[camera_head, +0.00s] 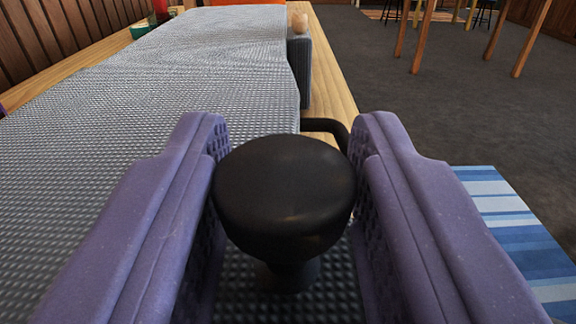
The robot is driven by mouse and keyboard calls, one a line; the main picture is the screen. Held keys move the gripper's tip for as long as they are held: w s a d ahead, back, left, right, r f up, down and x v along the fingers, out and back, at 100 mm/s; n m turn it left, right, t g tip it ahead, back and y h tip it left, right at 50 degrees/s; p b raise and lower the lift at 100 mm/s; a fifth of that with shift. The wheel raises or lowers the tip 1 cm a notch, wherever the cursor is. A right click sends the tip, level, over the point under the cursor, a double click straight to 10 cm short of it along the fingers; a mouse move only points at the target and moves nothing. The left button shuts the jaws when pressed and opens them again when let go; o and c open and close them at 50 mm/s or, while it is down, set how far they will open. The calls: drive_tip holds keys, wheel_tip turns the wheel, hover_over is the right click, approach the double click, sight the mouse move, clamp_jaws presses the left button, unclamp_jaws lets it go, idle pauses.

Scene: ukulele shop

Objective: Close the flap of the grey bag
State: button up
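My gripper (286,150) shows as two purple fingers with ridged inner pads, set apart. A black round-topped knob (285,195) on a narrower stem stands between them and fills nearly the whole gap. I cannot tell whether the pads press on it. A grey, woven-textured cover (150,115), which looks like the grey bag, spreads over the left and runs away from me along a wooden surface. The same texture shows in shadow under the knob. A curved black handle (327,125) shows just beyond the knob. I cannot make out the flap's edge or how far it stands open.
A grey upright block (301,72) with a tan rounded top (298,22) stands at the cover's far right edge. A blue striped mat (515,230) lies at the right. Wooden legs (402,32) stand on open dark carpet (440,110). Wooden panelling (50,40) lines the left.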

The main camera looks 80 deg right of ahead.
drive_tip(key=shift+o, duration=1.2)
drive_tip(key=s+a+p, duration=0.1)
drive_tip(key=a+p, duration=0.1)
drive_tip(key=a, duration=0.5)
drive_tip(key=shift+s+a, duration=0.25)
drive_tip(key=shift+a, duration=0.1)
